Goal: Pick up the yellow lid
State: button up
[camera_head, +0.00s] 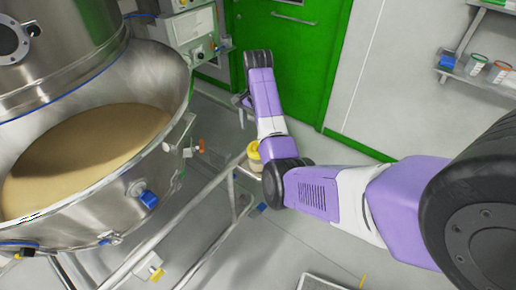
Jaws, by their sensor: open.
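A round yellow lid (254,151) shows near the middle of the head view, just left of my arm's dark elbow joint. It lies on a small pale ledge by the metal rails, and my arm hides its right part. My gripper (241,101) is mostly hidden behind my purple and white forearm. Only a small grey part shows, above and slightly left of the lid and apart from it in the picture. It is open, and I see nothing held in it.
A large steel vessel (175,85) with tan powder (85,150) fills the left. Metal rails (205,190) run beside it. A green door (295,60) stands behind. A wall shelf (480,78) at upper right holds small containers. Grey floor is open at lower middle.

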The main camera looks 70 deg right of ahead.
aim_at(252, 148)
jog(key=shift+s+a+f, duration=0.1)
jog(key=shift+a+f, duration=0.05)
jog(key=shift+f, duration=0.5)
jog(key=f, duration=0.4)
jog(key=f+p, duration=0.1)
jog(key=f, duration=0.1)
jog(key=shift+d+f, duration=0.25)
jog(key=shift+f, duration=0.05)
jog(key=shift+c, duration=0.5)
jog(key=c, duration=1.3)
